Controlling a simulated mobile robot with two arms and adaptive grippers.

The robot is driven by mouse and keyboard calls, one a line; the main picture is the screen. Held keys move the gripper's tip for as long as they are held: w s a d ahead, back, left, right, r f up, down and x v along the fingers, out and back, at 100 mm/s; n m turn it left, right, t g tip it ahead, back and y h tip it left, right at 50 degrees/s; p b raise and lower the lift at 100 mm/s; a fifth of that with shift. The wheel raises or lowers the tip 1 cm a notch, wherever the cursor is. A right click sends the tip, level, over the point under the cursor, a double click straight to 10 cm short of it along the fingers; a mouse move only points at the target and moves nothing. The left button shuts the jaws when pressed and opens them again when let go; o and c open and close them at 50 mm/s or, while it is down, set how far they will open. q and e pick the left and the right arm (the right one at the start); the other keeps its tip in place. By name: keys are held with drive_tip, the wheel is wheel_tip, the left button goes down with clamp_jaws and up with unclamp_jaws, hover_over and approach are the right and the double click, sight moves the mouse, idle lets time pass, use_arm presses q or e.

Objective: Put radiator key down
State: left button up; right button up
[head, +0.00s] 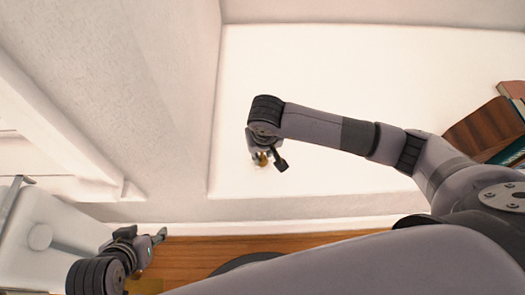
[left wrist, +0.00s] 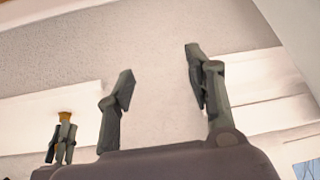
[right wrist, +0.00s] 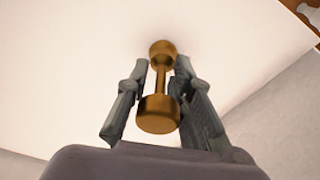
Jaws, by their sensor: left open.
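The radiator key (right wrist: 158,112) is a small brass piece, narrow in the middle with wider ends. In the right wrist view it sits between the fingers of my right gripper (right wrist: 162,85), which is shut on its narrow part. In the head view the key (head: 262,160) shows at the tips of my right gripper (head: 268,155), over the white surface (head: 340,70) near its front left. I cannot tell whether it touches the surface. In the left wrist view the key (left wrist: 64,116) is a small orange spot. My left gripper (head: 148,245) is open and empty, low at the left.
Books (head: 512,90) and a brown wooden thing (head: 483,133) stand at the right end of the white surface. The middle of that surface is clear. A pale wall (head: 140,60) borders it on the left. Wooden floor (head: 200,255) lies below the front edge.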

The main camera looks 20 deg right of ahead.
drive_tip(key=shift+o, duration=1.1)
use_arm(q)
drive_tip(key=shift+s, duration=0.15)
use_arm(e)
drive_tip(key=p+v, duration=0.1)
drive_tip(key=v, duration=0.2)
drive_tip(key=shift+w, duration=0.15)
use_arm(q)
drive_tip(key=s+g, duration=0.1)
drive_tip(key=s+a+p, duration=0.1)
drive_tip(key=s, duration=0.1)
drive_tip(key=s+g, duration=0.1)
drive_tip(key=shift+s+a+r+g+y+p, duration=0.2)
drive_tip(key=shift+s+r+g+y+p, duration=0.1)
drive_tip(key=shift+s+p, duration=0.1)
use_arm(e)
drive_tip(key=v, duration=0.9)
drive_tip(key=shift+r, duration=0.15)
